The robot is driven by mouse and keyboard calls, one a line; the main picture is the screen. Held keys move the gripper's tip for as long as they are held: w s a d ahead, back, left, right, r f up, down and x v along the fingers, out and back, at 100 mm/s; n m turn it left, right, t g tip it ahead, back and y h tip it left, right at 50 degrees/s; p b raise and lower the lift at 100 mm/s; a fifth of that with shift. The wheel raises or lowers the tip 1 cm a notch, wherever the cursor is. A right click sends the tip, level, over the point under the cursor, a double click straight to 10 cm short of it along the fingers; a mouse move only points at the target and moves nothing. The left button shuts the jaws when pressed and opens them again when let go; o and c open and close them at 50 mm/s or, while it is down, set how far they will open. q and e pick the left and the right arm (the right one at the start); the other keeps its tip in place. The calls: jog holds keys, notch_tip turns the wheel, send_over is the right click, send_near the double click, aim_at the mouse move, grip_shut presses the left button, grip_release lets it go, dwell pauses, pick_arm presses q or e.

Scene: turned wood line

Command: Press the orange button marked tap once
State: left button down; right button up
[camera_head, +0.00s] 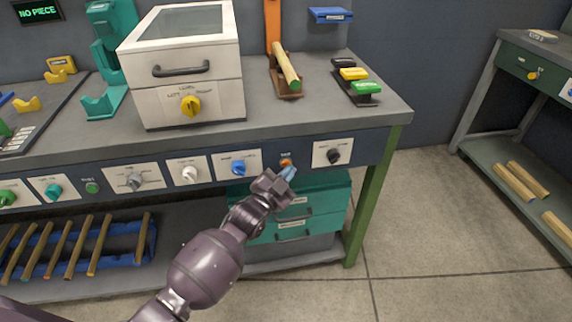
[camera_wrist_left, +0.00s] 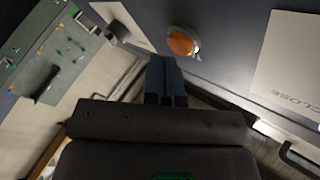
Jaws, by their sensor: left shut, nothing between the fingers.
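The orange button (camera_head: 286,162) is on the front panel of the workbench, between a blue knob and a black knob. My left gripper (camera_head: 289,174) is shut and empty, just in front of and slightly below the button, partly covering it in the head view. In the left wrist view the orange button (camera_wrist_left: 181,42) shows as a round cap in a pale ring. The shut fingers (camera_wrist_left: 165,75) point toward the panel just below it and look apart from the button. My right gripper is in neither view.
A blue knob (camera_head: 238,167) is left of the button and a black knob (camera_head: 333,155) is right of it, each on a white plate. Green drawers (camera_head: 325,190) lie below the panel. A white box (camera_head: 190,85) with a yellow knob stands on the bench.

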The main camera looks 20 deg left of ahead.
pick_arm(q)
jog(key=shift+s+d, duration=0.25)
jog(key=shift+s, duration=0.1)
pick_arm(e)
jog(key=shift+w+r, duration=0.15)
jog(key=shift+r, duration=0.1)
pick_arm(q)
jog(key=s+d+p, duration=0.1)
jog(key=s, duration=0.1)
jog(key=s+d, duration=0.1)
jog(key=s, duration=0.1)
jog(key=shift+d+p, duration=0.4)
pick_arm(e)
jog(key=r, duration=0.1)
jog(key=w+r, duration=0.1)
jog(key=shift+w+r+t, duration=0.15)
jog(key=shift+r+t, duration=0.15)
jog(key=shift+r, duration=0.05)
